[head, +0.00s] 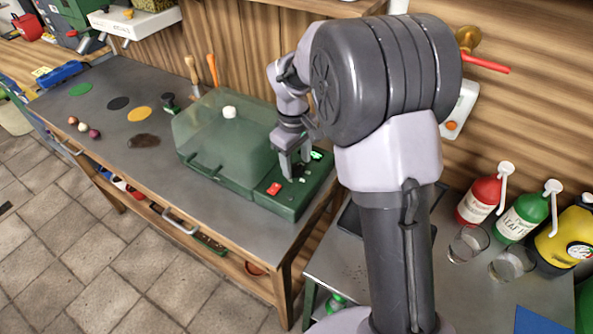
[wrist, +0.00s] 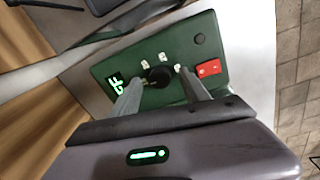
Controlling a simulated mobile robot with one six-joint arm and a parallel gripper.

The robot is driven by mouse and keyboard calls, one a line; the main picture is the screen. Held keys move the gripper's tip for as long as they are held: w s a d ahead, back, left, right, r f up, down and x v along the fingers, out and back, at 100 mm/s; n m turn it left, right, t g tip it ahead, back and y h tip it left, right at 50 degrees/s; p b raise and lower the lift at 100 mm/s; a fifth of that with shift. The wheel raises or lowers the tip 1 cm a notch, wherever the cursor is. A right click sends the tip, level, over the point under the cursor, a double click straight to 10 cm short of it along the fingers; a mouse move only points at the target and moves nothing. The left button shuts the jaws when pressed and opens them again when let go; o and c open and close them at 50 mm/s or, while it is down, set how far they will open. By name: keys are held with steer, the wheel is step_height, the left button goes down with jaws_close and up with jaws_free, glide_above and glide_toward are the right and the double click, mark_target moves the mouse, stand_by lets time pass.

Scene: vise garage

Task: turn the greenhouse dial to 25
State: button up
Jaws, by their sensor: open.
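The greenhouse (head: 225,145) is a clear, green-tinted cover on a green base on the workbench. Its control panel (wrist: 120,72) has a round black dial (wrist: 159,77) with small white labels around it, too small to read. A lit green display (wrist: 115,85) sits at the panel's left in the wrist view; I cannot read its figure. My gripper (wrist: 161,80) is open, one finger on each side of the dial in that view; I cannot tell whether they touch it. In the head view my gripper (head: 293,167) is over the panel and the dial is not clearly visible.
A red switch (wrist: 209,68) and a black button (wrist: 200,39) share the panel; the red switch (head: 274,189) is close to my gripper. Red (head: 480,198), green (head: 522,216) and yellow (head: 567,240) bottles and glasses stand on the right table. Tools (head: 212,70) stand behind.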

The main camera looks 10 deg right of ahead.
steer(key=shift+w+f, duration=0.1)
steer(key=shift+f, duration=0.65)
steer(key=shift+c, duration=0.4)
jaws_close()
